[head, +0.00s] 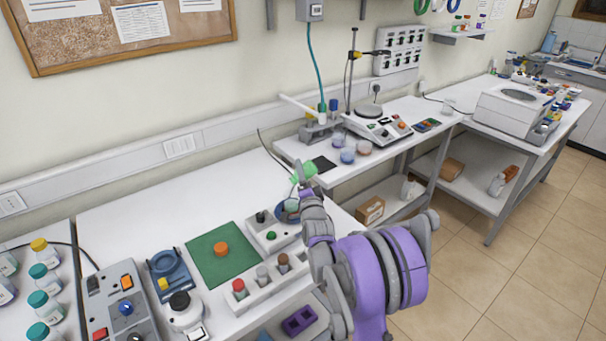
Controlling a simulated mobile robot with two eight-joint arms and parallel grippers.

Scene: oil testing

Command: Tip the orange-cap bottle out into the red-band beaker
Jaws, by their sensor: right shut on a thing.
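My right gripper (299,190) reaches over the back right part of the near white bench, shut on a small green bottle (305,171). The bottle looks tilted; no cap can be made out on it at this size, and its mouth is not clear. An orange cap (221,248) sits on the green mat (204,265). A small beaker with a reddish tint (364,148), which looks like the red-band one, stands on the raised bench to the right of the bottle, apart from it. My left gripper is out of view.
Two bluish beakers (347,156) (338,138) stand close by the reddish one. A dark pad (321,164) lies near the bottle. A hotplate with a stand (377,126) is behind the beakers. A white rack with several vials (264,282) stands at the front.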

